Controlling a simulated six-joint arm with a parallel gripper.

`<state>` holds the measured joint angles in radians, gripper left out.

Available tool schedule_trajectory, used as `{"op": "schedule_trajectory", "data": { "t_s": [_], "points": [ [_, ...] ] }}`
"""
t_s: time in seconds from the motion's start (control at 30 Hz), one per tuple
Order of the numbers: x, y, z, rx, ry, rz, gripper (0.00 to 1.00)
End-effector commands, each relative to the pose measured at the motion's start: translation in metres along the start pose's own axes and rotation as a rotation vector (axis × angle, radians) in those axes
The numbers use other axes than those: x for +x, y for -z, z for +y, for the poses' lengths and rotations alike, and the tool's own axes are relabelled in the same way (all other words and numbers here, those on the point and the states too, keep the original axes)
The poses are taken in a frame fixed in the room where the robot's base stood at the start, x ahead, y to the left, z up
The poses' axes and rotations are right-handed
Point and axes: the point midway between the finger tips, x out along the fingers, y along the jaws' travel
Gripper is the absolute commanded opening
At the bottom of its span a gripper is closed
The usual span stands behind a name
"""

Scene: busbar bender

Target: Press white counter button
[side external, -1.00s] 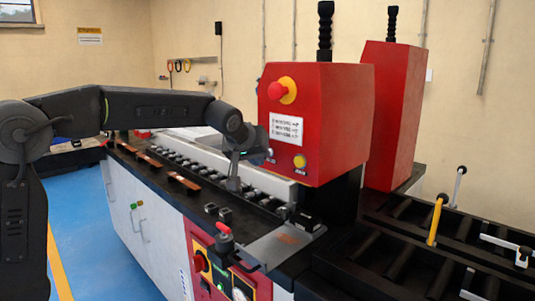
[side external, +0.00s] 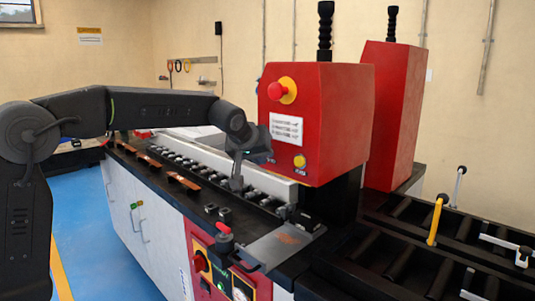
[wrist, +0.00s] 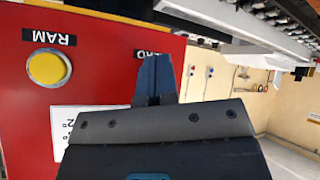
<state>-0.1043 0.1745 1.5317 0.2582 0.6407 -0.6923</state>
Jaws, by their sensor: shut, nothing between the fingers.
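The white counter button is not visible in either view. My gripper (side external: 266,156) is at the lower left of the red machine head's front panel (side external: 318,110), left of the yellow button (side external: 299,161). In the wrist view, which sees the panel upside down, my gripper's fingers (wrist: 153,75) are together and empty, pointing at the panel. The yellow button marked "RAM" (wrist: 48,68) is left of the fingers there. I cannot tell whether the fingertips touch the panel.
A red emergency stop (side external: 281,90) and a white label plate (side external: 287,129) are above on the panel. Below are the black bench with copper bars (side external: 183,183), a row of black tooling (side external: 205,166) and a red-knobbed lever (side external: 224,228). A roller conveyor (side external: 400,250) lies right.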

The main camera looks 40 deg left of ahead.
Motion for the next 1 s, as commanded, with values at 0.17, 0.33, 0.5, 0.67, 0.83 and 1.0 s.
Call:
{"op": "schedule_trajectory", "data": {
  "t_s": [0.17, 0.33, 0.5, 0.67, 0.83, 1.0],
  "points": [
    [0.0003, 0.0002, 0.0002, 0.0, 0.0, 0.0, 0.0],
    [0.0016, 0.0011, 0.0011, 0.0, 0.0, 0.0, 0.0],
    [0.003, 0.0022, 0.0022, 0.0, 0.0, 0.0, 0.0],
    [0.0042, 0.0031, 0.0031, 0.0, 0.0, 0.0, 0.0],
    [0.0055, 0.0041, 0.0041, 0.0, 0.0, 0.0, 0.0],
    [0.0063, 0.0048, 0.0048, 0.0, -0.001, 0.001, 0.0]
  ]
}}
